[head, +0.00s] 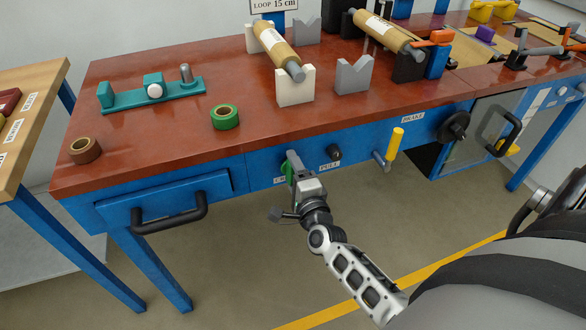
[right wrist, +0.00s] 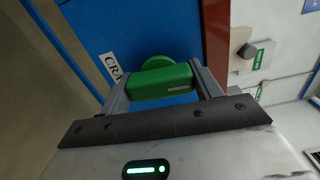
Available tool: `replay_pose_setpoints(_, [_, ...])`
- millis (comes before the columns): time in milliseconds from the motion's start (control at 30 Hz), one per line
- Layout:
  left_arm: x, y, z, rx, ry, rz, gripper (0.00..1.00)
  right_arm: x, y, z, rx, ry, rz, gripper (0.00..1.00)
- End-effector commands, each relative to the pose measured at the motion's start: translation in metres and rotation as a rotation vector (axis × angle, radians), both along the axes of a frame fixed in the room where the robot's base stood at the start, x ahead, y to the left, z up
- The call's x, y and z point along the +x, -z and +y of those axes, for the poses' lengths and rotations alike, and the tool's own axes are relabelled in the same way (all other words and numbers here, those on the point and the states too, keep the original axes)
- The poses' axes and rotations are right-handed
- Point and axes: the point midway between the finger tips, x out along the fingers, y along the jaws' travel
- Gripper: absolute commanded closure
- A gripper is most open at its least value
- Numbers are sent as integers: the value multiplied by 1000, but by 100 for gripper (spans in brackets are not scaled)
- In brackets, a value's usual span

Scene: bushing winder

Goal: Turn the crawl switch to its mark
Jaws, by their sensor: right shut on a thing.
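The crawl switch is a green knob (right wrist: 162,82) on the blue front panel of the bench, with a white label (right wrist: 112,70) beside it that reads "CRA" before it is cut off. My right gripper (right wrist: 160,88) is shut on the green knob, one finger on each side. In the head view my right gripper (head: 293,170) reaches the panel from below and hides most of the switch and its label. A short white line shows on the knob's face. I cannot make out the mark on the panel. My left gripper is not in view.
Right of the switch on the same panel are a small black knob (head: 334,153), a yellow-handled lever (head: 395,145) and a black handwheel (head: 454,127). A drawer with a black handle (head: 170,218) is at the left. A green tape roll (head: 225,117) lies on the red benchtop.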

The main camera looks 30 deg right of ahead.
Motion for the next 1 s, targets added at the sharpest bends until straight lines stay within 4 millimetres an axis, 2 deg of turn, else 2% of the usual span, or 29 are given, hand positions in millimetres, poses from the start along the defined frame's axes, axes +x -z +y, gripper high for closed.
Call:
replay_pose_setpoints(267, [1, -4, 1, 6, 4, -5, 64, 0, 1, 1, -64, 0, 17, 59])
replay_pose_setpoints(700, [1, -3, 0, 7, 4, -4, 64, 0, 1, 1, -74, 0, 20, 59])
replay_pose_setpoints(733, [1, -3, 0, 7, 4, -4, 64, -1, 1, 1, -74, -1, 20, 31])
replay_pose_setpoints(800, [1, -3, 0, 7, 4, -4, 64, 0, 1, 1, -73, 0, 20, 15])
replay_pose_setpoints(1000, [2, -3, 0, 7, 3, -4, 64, 0, 1, 0, -72, 0, 18, 15])
